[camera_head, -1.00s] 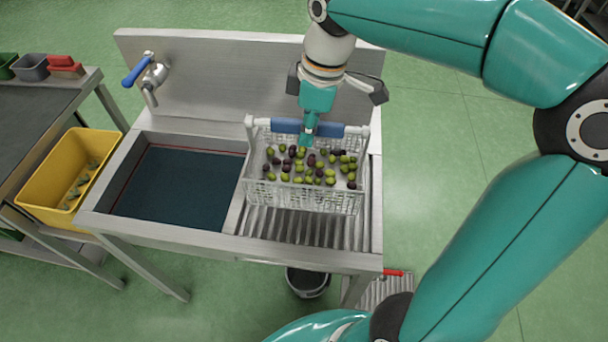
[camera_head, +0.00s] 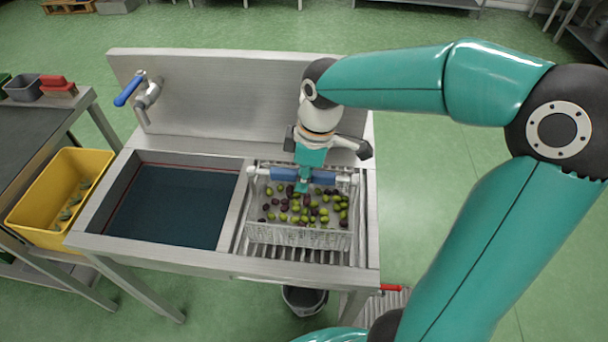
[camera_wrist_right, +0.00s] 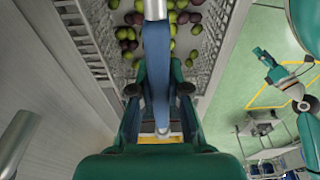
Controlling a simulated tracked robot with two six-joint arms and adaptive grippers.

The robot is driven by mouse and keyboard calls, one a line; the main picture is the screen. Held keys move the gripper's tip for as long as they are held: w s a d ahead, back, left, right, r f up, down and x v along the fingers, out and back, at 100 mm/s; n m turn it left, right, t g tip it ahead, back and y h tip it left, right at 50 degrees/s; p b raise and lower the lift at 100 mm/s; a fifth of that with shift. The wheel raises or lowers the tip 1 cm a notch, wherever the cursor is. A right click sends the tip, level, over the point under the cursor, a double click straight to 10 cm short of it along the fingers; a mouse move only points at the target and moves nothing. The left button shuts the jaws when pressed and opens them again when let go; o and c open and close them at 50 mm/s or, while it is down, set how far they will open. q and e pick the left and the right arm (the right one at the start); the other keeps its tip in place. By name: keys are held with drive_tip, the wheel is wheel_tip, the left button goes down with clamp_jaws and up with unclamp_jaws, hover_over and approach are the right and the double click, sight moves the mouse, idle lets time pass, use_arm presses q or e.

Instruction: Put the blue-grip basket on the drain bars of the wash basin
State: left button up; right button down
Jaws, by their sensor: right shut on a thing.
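The blue-grip basket (camera_head: 300,238) is a white mesh basket of green and dark olives with a blue grip bar (camera_head: 285,175) across its top. My right gripper (camera_head: 303,184) is shut on that blue bar from above. The bar also shows between its fingers in the right wrist view (camera_wrist_right: 157,75). The basket is level over the drain bars (camera_head: 358,250) in the right part of the wash basin (camera_head: 165,255); I cannot tell whether it touches them. My left gripper (camera_wrist_right: 260,58) appears small and far off in the right wrist view, its jaws too small to read.
The basin's left part (camera_head: 170,205) has a dark blue floor. A blue-handled tap (camera_head: 138,92) stands at its back left. A yellow crate (camera_head: 62,200) is left of the basin, beside a bench with small bins (camera_head: 25,87). A dark bucket (camera_head: 304,298) is underneath.

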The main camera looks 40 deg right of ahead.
drive_tip(key=c, duration=1.2)
unclamp_jaws()
drive_tip(key=shift+o, duration=0.2)
drive_tip(key=shift+r, duration=0.15)
wheel_tip(320, 180, up, 12)
drive_tip(key=s+d+p, duration=0.1)
drive_tip(key=shift+s, duration=0.2)
